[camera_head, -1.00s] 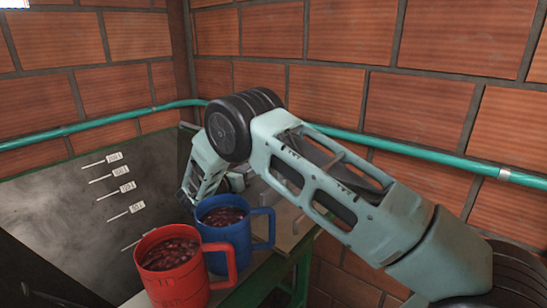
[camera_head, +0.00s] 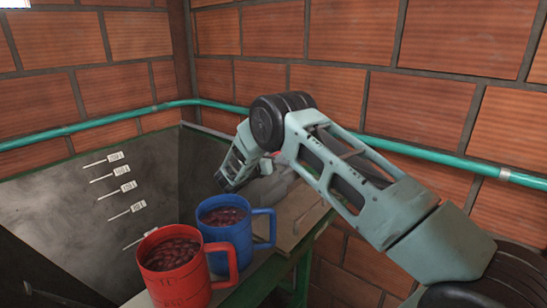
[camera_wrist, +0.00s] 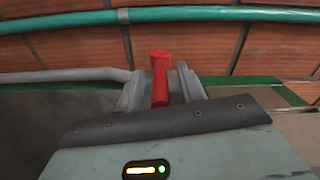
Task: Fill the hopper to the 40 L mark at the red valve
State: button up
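The red valve handle (camera_wrist: 160,78) stands upright in the wrist view. My gripper (camera_wrist: 160,90) has one grey finger on each side of it; whether they press on it is unclear. No fill shows on the visible walls; the bottom is hidden.
Both mugs stand close together, on or beside a green-framed stand with a worn board (camera_head: 300,215) below my arm. A teal pipe (camera_head: 105,124) runs along the brick walls. A grey pipe (camera_wrist: 65,75) passes behind the handle.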

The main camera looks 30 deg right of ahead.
grip_shut()
jog(key=shift+s+n+t+y+b, duration=0.15)
jog(key=shift+n+t+y+b, duration=0.2)
jog(key=shift+t, duration=0.25)
jog(key=shift+s+d+n+t+y, duration=0.15)
jog(key=shift+s+n+t+y, duration=0.1)
jog(key=shift+n+t, duration=0.25)
grip_release()
jog(key=b+v, duration=0.3)
jog(key=v, duration=0.4)
jog(key=shift+s+a+b, duration=0.15)
jog(key=shift+a+b, duration=0.1)
jog(key=shift+b, duration=0.05)
